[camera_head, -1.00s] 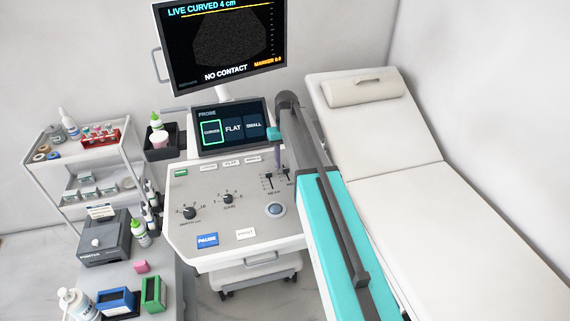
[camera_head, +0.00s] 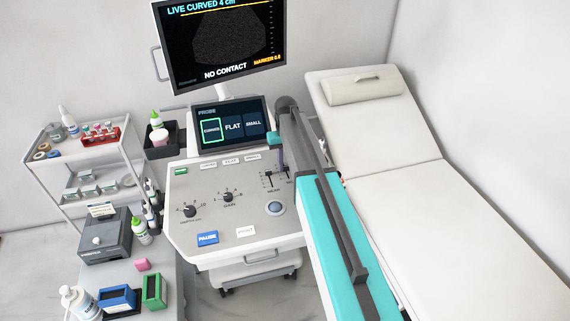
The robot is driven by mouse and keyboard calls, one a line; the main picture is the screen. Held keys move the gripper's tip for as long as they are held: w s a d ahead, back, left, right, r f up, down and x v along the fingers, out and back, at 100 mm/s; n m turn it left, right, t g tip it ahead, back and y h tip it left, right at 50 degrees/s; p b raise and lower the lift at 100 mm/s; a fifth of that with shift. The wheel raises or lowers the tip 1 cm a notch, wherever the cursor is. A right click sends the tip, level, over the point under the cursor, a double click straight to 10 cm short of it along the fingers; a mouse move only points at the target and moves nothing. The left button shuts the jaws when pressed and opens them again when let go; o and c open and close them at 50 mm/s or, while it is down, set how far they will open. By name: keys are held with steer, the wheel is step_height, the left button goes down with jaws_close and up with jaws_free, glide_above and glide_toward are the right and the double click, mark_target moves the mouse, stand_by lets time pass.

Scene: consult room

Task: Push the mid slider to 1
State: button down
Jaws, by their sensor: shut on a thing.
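The ultrasound console (camera_head: 185,240) has a grey sloped panel with black sliders at its right side. The near slider (camera_head: 269,176), above the label NEAR, shows clear of my arm. The mid slider (camera_head: 285,174) is just to its right, partly covered by my gripper and arm; its exact setting is too small to read. The fingertips are small and partly hidden, and my arm covers the panel to the right.
A ball control (camera_head: 275,208) and knobs (camera_head: 228,197) sit on the panel. The probe screen (camera_head: 231,125) and monitor (camera_head: 222,40) stand behind. An exam bed (camera_head: 450,200) is at the right; a trolley (camera_head: 85,165) and a side table (camera_head: 165,275) are at the left.

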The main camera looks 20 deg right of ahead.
steer(key=shift+s, duration=0.1)
steer(key=shift+s+b, duration=0.35)
steer(key=shift+s, duration=0.6)
steer(key=c, duration=1.6)
jaws_free()
steer(key=shift+o, duration=0.2)
steer(key=shift+r, duration=0.1)
step_height(320, 180, up, 14)
steer(key=b, duration=0.4)
steer(key=shift+f, duration=0.25)
